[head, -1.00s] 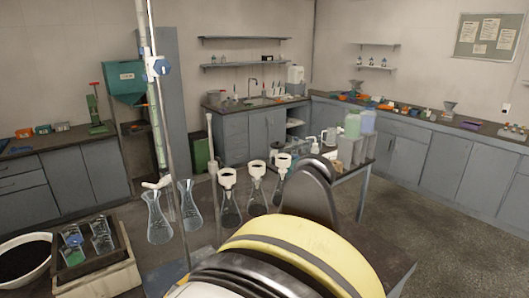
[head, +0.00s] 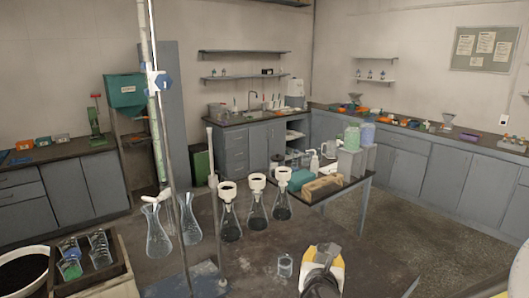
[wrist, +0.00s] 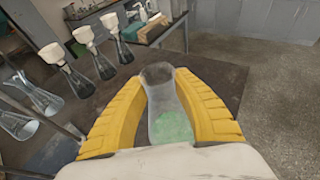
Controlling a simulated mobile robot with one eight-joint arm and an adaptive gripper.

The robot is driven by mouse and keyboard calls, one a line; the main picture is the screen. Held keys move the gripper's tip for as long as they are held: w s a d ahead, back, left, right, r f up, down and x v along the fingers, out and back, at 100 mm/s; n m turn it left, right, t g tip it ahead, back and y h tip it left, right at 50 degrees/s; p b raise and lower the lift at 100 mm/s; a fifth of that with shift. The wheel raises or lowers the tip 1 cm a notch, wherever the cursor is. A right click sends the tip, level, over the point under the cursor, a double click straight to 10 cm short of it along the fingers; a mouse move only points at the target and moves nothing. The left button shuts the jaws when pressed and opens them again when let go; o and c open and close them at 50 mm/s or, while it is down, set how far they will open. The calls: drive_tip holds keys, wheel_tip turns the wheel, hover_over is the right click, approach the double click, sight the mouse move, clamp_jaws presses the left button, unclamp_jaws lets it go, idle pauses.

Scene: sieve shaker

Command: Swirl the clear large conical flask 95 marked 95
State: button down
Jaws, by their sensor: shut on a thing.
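In the wrist view my gripper (wrist: 170,90) is shut on a clear conical flask (wrist: 168,112), with one yellow finger on each side of it. The flask has green contents near its base and a dark-looking mouth at the far end. I cannot read any marking on it. In the head view my gripper (head: 323,262) is over the front right part of the dark table, and I cannot make out the held flask clearly there.
A small clear glass vessel (head: 285,265) shows just left of my gripper. A crate of glassware (head: 65,282) is at the front left. A side table (head: 345,188) stands behind.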

drive_tip(key=d, duration=0.3)
drive_tip(key=shift+s+d+r, duration=0.1)
drive_tip(key=shift+s+r, duration=0.25)
drive_tip(key=shift+r, duration=0.05)
drive_tip(key=r+p, duration=0.4)
drive_tip(key=r, duration=0.1)
drive_tip(key=shift+d+r, duration=0.1)
drive_tip(key=shift+d, duration=0.15)
drive_tip(key=shift+s+d, duration=0.1)
